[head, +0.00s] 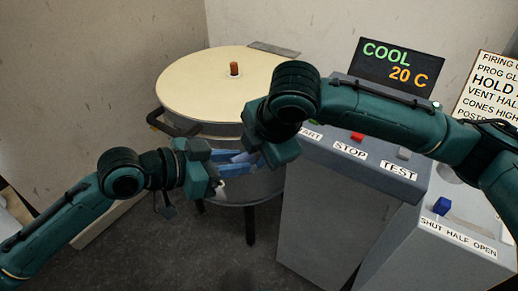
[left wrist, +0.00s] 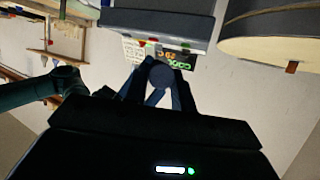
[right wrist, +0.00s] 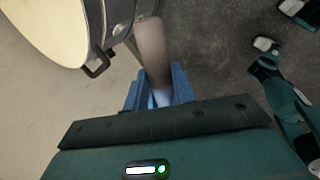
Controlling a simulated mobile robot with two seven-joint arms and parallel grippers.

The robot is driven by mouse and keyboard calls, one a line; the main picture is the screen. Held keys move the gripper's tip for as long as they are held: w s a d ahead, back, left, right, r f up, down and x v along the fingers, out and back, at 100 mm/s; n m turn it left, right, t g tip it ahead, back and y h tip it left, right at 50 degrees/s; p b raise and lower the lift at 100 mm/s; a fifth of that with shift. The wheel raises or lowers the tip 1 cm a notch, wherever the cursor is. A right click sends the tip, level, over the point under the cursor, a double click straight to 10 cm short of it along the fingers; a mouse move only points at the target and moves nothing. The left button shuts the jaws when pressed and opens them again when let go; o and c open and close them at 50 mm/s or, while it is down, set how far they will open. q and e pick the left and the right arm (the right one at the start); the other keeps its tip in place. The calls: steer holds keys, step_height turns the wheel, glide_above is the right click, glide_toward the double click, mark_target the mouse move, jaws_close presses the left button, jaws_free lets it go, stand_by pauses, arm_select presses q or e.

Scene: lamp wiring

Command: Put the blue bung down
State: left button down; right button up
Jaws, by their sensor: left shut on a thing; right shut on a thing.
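My left gripper (head: 222,168) is in front of the kiln, close to my right gripper. In the left wrist view its fingers are shut on a round, dark blue thing (left wrist: 160,76), seen end-on and in shadow, which looks like the blue bung. My right gripper (head: 248,160) is just right of it, pointing down and left. In the right wrist view its blue fingers are shut on a brown-grey cylinder (right wrist: 151,48) with a pale blue end at the jaws. In the head view the fingers overlap, and both held things are mostly hidden.
The round kiln (head: 190,90) stands behind my grippers, with a brown plug (head: 234,69) upright on its lid. A grey control panel (head: 390,165) with buttons is at the right. A blue slider (head: 442,206) is on the lower box. Bare floor lies at the lower left.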

arm_select(q)
steer(key=c, duration=1.1)
jaws_free()
